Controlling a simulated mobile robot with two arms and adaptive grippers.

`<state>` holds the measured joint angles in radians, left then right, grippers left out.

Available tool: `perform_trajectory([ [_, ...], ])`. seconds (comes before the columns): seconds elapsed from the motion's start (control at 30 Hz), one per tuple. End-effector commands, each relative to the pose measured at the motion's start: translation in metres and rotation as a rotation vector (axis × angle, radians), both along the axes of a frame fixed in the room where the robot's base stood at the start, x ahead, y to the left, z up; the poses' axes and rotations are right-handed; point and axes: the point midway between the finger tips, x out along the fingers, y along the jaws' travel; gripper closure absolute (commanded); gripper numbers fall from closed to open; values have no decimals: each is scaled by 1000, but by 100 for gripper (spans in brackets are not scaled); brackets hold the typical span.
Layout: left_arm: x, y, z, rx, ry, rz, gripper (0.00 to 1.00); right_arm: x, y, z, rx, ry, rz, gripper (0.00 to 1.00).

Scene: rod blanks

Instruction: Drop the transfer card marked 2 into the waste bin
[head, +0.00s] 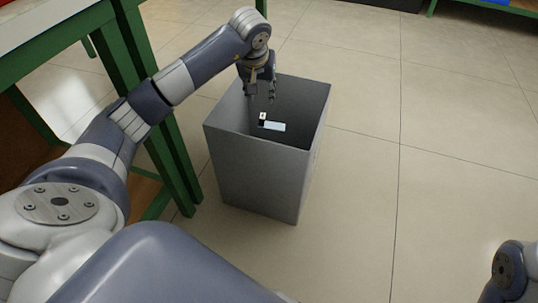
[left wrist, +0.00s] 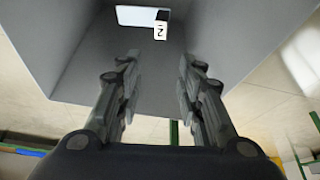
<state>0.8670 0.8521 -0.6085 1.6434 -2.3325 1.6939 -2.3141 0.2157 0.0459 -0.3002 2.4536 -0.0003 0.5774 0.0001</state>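The grey waste bin (head: 258,180) stands on the floor, open at the top. The transfer card (head: 273,126), pale with a small black and white tag, shows inside the bin. In the left wrist view the card (left wrist: 136,16) lies beyond my fingertips, and its tag (left wrist: 160,30) reads 2. I cannot tell whether it rests on the bin floor. My left gripper (head: 262,98) points down at the bin's mouth, its fingers apart with nothing between them; it also shows in the left wrist view (left wrist: 159,60). My right gripper is not in view.
A green-framed table (head: 128,50) stands left of the bin, its legs close to it. The tiled floor (head: 430,130) to the right is clear. Another green frame (head: 480,8) shows at the far top right.

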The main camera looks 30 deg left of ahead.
Motion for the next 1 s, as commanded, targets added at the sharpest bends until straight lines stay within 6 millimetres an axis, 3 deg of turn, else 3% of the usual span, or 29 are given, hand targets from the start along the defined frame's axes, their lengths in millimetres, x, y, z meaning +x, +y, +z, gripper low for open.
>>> perform_trajectory([
  [0.37, -1, -1, 5, 1, -2, -1, 62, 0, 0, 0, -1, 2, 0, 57],
  [0.8, -31, -14, 82, 1, -5, 0, 62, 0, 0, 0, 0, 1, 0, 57],
  [1.0, -40, -18, 105, 0, -1, 0, 62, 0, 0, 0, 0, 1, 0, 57],
])
